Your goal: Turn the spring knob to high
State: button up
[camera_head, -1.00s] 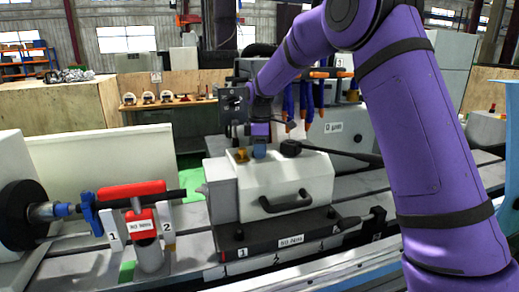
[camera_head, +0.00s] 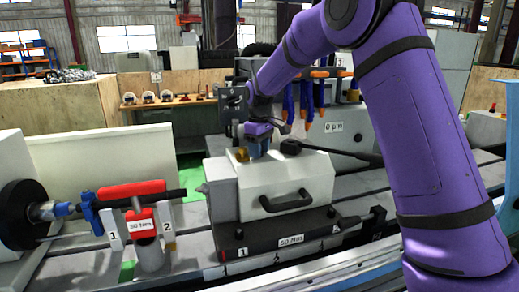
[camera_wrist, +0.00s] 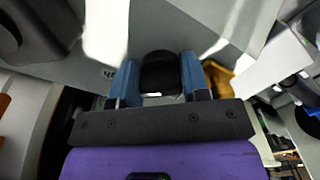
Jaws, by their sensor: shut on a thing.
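The knob (camera_wrist: 158,72) is black and round in the wrist view, between the two blue fingers of my gripper (camera_wrist: 160,80). The fingers are shut on its sides. In the head view my gripper (camera_head: 257,148) reaches down to the top of the light grey tailstock housing (camera_head: 285,178) and hides the knob there. A small label (camera_wrist: 109,74), partly covered, lies left of the fingers in the wrist view. I cannot read the knob's setting.
A yellow part (camera_wrist: 218,77) is close to the right finger. A black lever (camera_head: 325,151) extends right from the housing top. A black handle (camera_head: 286,202) is on its front. A red-topped stand (camera_head: 132,188) is at left. Hoses (camera_head: 306,105) hang behind.

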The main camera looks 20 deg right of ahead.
dwell(0.4)
jog(key=o, duration=0.9)
